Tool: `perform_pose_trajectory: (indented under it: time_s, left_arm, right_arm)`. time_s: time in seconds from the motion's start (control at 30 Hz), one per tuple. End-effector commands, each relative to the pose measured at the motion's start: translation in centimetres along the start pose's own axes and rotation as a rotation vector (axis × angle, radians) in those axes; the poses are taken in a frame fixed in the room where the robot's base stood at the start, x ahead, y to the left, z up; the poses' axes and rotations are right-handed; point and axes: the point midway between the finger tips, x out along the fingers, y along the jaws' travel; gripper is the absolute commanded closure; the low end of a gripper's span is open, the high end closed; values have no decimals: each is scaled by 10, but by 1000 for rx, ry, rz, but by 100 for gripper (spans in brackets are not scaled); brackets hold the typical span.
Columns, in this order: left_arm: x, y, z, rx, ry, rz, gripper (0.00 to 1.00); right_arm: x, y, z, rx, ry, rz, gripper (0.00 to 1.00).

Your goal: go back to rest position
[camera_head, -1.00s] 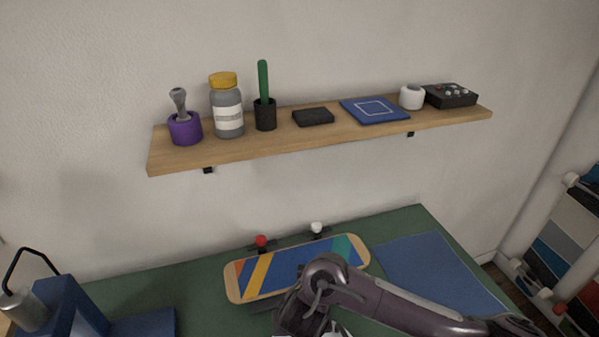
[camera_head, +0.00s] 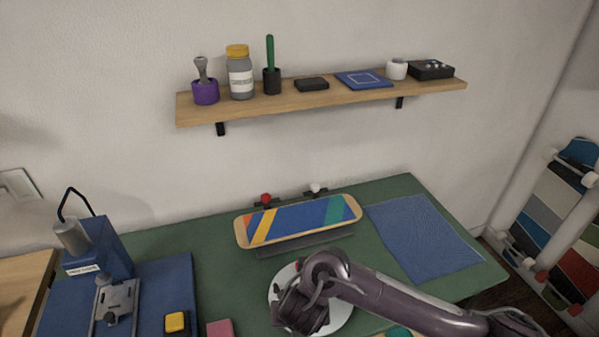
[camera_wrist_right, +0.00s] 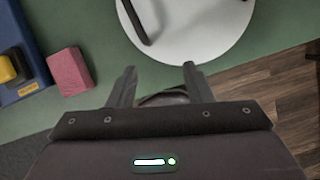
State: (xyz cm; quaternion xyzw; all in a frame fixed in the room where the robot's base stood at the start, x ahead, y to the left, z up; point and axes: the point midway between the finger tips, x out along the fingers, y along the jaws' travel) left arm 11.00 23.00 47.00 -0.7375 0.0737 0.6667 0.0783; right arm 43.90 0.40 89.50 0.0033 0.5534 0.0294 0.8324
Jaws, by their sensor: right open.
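My right arm comes in from the right in the head view, its gripper (camera_head: 298,312) hanging over a white round disc (camera_head: 340,318) on the green bench mat. In the right wrist view my right gripper (camera_wrist_right: 159,68) has its two fingers apart with nothing between them. The white disc (camera_wrist_right: 205,35) lies beyond the fingertips, with a dark bar-shaped thing (camera_wrist_right: 136,22) over it. My left gripper is not in view.
A skateboard deck (camera_head: 300,221) sits on a stand behind my right arm. A blue press machine (camera_head: 95,255), a yellow button (camera_head: 176,322) and a pink block (camera_head: 220,328) are on the left. A blue mat (camera_head: 425,237) lies clear at right. A wooden shelf (camera_head: 320,98) holds several items.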

Motion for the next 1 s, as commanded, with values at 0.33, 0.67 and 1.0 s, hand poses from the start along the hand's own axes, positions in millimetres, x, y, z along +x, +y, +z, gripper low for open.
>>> perform_pose_trajectory:
  time_s: [0.33, 0.67, 1.0]
  left_arm:
    - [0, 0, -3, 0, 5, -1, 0]
    - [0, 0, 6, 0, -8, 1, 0]
    - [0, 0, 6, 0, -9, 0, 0]
  right_arm:
    - [-19, 44, -13, 282, 2, 150, 54]
    - [-58, 71, -10, 886, 46, 316, 54]
    - [-88, -40, -9, 2084, 112, 237, 54]
